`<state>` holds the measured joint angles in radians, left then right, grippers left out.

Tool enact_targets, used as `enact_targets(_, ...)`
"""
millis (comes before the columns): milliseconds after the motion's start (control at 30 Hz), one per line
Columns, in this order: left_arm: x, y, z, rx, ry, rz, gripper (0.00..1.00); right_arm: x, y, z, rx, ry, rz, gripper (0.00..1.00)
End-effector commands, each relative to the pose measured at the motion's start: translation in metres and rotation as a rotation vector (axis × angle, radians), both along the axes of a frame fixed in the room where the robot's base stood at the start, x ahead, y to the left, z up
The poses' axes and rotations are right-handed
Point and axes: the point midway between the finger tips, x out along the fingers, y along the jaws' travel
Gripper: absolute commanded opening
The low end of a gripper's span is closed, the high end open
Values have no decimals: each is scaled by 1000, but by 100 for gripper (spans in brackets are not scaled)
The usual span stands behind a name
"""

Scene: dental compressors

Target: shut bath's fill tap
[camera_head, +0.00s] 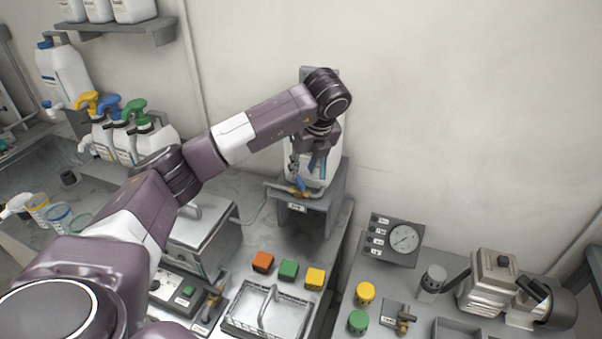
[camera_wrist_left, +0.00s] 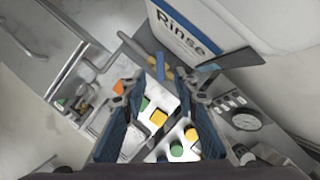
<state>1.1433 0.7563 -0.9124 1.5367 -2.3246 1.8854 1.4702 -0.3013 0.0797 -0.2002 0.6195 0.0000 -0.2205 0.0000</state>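A white bottle labelled Rinse (camera_head: 324,171) stands on a grey raised stand by the wall; its label also fills the top of the left wrist view (camera_wrist_left: 205,32). A brass tap (camera_head: 297,192) with a blue lever sits at its lower front; the blue lever (camera_wrist_left: 157,68) shows in the wrist view. My left gripper (camera_head: 307,170) points down just above this tap. Its fingers (camera_wrist_left: 160,88) are apart, with the lever between or just beyond the tips; contact cannot be told. Which tap is the bath's fill tap is not readable. My right gripper is not in view.
A steel bath box (camera_head: 203,237) stands below left of the stand, with another brass tap (camera_head: 214,301) near its front. A wire basket (camera_head: 268,311), coloured blocks and a gauge panel (camera_head: 395,240) are on the benches. Pump bottles (camera_head: 125,140) stand at left.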

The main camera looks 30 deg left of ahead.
Motion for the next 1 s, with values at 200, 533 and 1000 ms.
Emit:
enact_targets(200, 7, 11, -30, -2, 4, 2, 28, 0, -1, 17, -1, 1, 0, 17)
enact_targets(533, 11, 16, -49, -2, 0, 0, 28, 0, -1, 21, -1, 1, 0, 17)
enact_targets(1000, 11, 16, -48, -3, 1, 0, 0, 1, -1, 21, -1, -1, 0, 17)
